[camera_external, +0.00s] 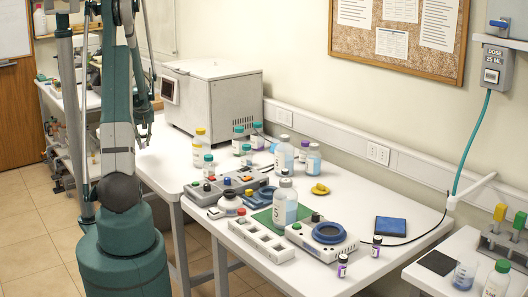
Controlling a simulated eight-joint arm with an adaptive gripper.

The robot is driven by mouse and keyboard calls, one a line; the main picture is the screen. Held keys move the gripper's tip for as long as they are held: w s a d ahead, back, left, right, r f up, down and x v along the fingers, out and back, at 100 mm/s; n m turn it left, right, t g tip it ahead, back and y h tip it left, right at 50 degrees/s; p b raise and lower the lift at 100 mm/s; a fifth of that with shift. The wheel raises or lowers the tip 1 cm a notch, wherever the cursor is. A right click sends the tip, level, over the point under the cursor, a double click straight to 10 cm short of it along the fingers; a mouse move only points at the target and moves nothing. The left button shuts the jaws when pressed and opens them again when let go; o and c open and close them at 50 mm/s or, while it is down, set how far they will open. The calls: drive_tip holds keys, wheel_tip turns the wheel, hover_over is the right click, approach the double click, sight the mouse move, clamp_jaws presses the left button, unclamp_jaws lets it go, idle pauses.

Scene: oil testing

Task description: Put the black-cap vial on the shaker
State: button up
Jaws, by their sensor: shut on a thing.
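My gripper (145,138) is at the left, partly behind my own arm and in front of the white box-shaped machine. Its fingers are small and dark here. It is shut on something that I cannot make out. Two small vials with dark caps and purple labels stand at the table's front right: one vial (342,266) near the edge, the other vial (376,246) farther back. I cannot tell whether either cap is black or purple. A flat white device with a blue ring (330,232) and a dark knob, possibly the shaker, sits left of them, its ring empty.
A clear bottle (285,205) stands by a green mat (262,220). A white slotted rack (262,240) lies along the front edge. Several bottles stand before the white machine (212,97). A dark blue pad (391,226) lies at the right.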

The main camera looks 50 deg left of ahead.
sight(144, 148)
drive_tip(key=shift+f, duration=0.15)
drive_tip(key=shift+f, duration=1.85)
drive_tip(key=shift+f+b, duration=0.15)
drive_tip(key=shift+b, duration=0.15)
drive_tip(key=o, duration=0.8)
